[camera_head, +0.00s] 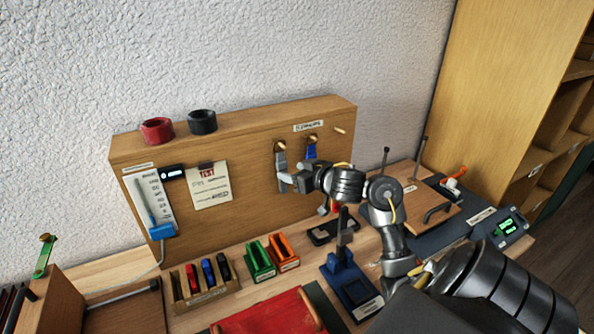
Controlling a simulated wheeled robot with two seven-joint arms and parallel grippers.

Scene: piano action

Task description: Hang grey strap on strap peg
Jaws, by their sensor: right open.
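The grey strap (281,160) hangs from a brass peg (280,146) on the front of the upright wooden board. A blue strap (311,152) hangs on the peg to its right. A further peg (341,130) at the board's right end is bare. My right gripper (284,181) is open at the lower part of the grey strap, in front of the board. Its fingers partly cover the strap's lower end, and I cannot tell whether they touch it. My left gripper is not in view.
A red ring (157,130) and a black ring (202,122) sit on top of the board. A green holder (258,260), an orange holder (283,252) and a blue stand (350,284) stand on the bench before it. A wooden panel with upright rods (410,200) lies right.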

